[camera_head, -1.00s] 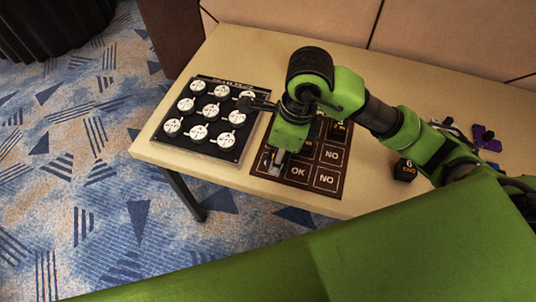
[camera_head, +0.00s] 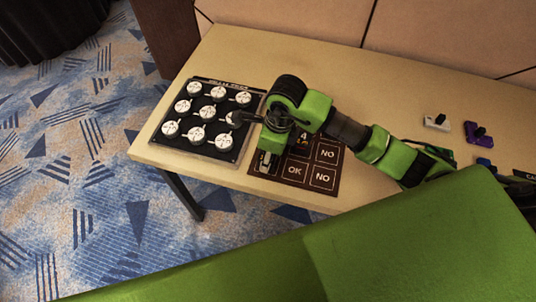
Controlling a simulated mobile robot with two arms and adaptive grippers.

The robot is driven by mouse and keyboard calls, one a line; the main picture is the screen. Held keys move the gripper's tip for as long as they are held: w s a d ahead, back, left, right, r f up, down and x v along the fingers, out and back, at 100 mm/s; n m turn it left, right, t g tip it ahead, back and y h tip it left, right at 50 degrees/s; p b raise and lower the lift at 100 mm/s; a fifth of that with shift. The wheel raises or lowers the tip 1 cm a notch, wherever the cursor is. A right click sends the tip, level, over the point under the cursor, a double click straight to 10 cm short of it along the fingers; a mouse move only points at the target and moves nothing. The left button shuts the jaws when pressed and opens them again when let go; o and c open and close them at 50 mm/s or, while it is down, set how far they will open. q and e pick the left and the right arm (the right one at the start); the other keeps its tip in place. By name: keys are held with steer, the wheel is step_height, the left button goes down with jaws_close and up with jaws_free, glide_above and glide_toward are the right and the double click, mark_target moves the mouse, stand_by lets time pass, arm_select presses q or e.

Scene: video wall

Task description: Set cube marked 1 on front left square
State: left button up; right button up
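My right arm reaches in from the right, and its gripper (camera_head: 266,160) points down over the front left square of the dark brown board (camera_head: 310,186). The fingers are dark and small, and I cannot make out whether they are open or shut. No cube marked 1 can be made out; the gripper and wrist hide most of the front left square. The front row also shows an OK square (camera_head: 294,171) and a NO square (camera_head: 322,178). A dark cube marked 4 (camera_head: 303,138) stands further back on the board, partly behind my wrist. My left gripper is not in view.
A black tray (camera_head: 212,150) with several round white pieces lies left of the board. White (camera_head: 436,122), purple (camera_head: 479,134) and blue (camera_head: 485,163) objects lie on the right of the table (camera_head: 390,80). The back middle of the table is clear.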

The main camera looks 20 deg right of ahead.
mark_target(274, 157)
steer(key=shift+f, duration=0.2)
steer(key=o, duration=1.1)
steer(key=shift+o, duration=0.2)
steer(key=shift+r, duration=0.1)
steer(key=shift+r, duration=0.15)
step_height(274, 157, up, 12)
steer(key=s+d+b, duration=0.1)
steer(key=shift+d, duration=0.2)
steer(key=shift+s, duration=0.15)
